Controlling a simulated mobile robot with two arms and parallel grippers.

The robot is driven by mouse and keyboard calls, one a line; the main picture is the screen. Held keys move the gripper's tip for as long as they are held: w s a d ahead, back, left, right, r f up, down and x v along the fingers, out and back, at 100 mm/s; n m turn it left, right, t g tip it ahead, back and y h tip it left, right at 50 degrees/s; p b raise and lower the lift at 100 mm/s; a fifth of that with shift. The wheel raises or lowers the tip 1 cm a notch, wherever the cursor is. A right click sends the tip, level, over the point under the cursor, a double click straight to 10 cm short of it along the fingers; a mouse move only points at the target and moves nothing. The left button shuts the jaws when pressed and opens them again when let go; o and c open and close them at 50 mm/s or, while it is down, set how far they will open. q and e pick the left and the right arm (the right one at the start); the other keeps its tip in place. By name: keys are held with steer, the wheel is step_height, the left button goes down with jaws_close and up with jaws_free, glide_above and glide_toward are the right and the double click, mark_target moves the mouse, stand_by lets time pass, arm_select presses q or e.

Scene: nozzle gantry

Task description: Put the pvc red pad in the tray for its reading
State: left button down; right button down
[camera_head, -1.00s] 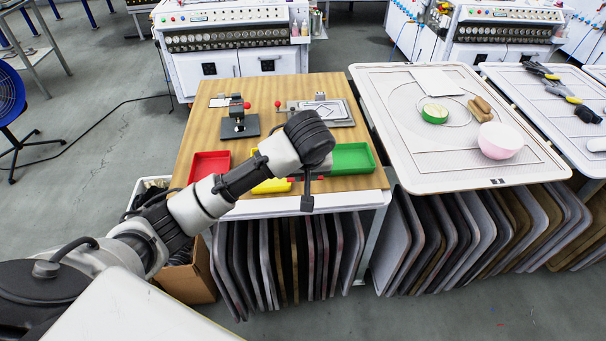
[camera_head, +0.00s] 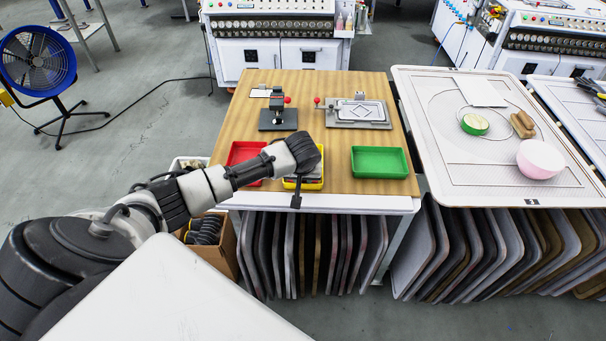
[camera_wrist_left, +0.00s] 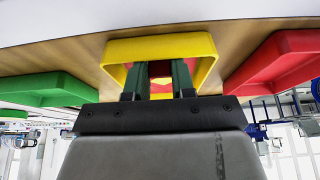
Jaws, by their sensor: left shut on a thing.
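My left gripper (camera_wrist_left: 159,82) is over the yellow tray (camera_wrist_left: 113,50) and points down into it. Its fingers are shut on a small red piece, seemingly the red pad (camera_wrist_left: 160,69), mostly hidden between them. In the head view my wrist covers much of the yellow tray (camera_head: 318,184) and hides the pad. I cannot tell if the pad touches the tray floor. The red tray (camera_head: 240,153) is to the left and the green tray (camera_head: 380,162) to the right. Both also show in the wrist view, red (camera_wrist_left: 275,65) and green (camera_wrist_left: 45,88). My right gripper is not in view.
A black gauge with a red knob (camera_head: 278,118) and a metal plate fixture (camera_head: 358,113) stand at the back of the wooden table (camera_head: 330,85). A white table (camera_head: 425,85) with a pink bowl (camera_head: 540,159) is at the right. Wood between yellow and green trays is bare.

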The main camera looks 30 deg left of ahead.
arm_select(q)
steer(key=shift+d+f, duration=0.1)
steer(key=shift+f, duration=0.15)
